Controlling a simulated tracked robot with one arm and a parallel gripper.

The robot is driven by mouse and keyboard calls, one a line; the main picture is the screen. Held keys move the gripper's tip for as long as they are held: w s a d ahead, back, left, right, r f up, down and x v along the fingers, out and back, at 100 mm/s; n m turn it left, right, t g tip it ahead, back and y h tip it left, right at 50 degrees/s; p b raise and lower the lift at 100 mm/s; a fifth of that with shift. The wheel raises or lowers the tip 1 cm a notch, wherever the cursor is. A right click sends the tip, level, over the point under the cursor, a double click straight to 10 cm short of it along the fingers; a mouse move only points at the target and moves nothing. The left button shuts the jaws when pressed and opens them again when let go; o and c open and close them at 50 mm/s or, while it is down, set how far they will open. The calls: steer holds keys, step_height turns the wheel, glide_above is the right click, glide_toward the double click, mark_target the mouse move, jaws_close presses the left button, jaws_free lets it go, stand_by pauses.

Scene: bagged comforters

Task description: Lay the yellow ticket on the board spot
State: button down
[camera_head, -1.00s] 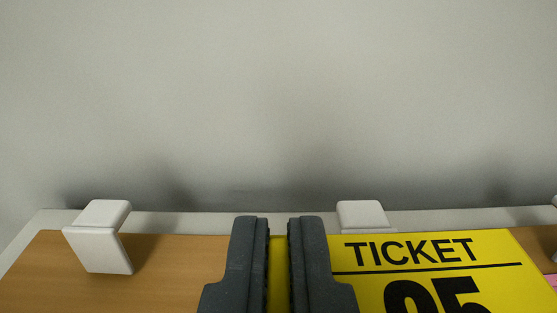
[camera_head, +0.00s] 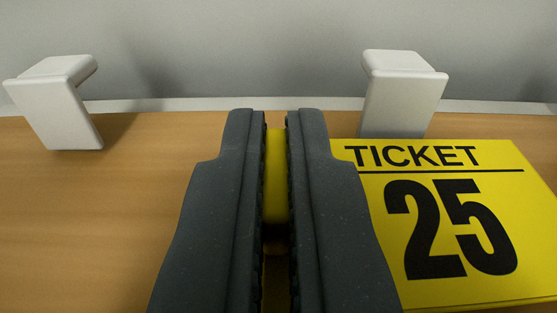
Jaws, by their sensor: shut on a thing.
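The yellow ticket (camera_head: 372,232), printed "TICKET 25" in black, shows to the right of my gripper. My gripper (camera_head: 276,122) is shut on a yellow part at the ticket's left side, seen as a thin yellow strip between the two dark fingers. The wooden board (camera_head: 160,190) fills the lower part of the view behind and below the ticket. I cannot tell whether the ticket touches the board. No marked spot on the board can be made out.
A white hook-like bracket (camera_head: 60,105) stands at the board's far edge on the left. A second white bracket (camera_head: 400,95) stands just beyond the ticket. A grey wall (camera_head: 240,40) lies behind. The board left of my gripper is bare.

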steer(key=shift+f+b, duration=0.45)
steer(key=shift+f, duration=0.1)
stand_by(0.5)
steer(key=c, duration=0.9)
jaws_free()
steer(key=shift+s+r, duration=0.1)
steer(key=shift+s+r+b, duration=0.25)
steer(key=shift+s+r, duration=0.2)
steer(key=shift+s, duration=0.35)
steer(key=shift+s+r+b, duration=0.25)
steer(key=shift+s+r, duration=0.2)
steer(key=shift+s, duration=0.35)
steer(key=shift+s+r+b, duration=0.25)
steer(key=shift+s+r, duration=0.2)
steer(key=shift+s, duration=0.35)
steer(key=shift+s, duration=0.1)
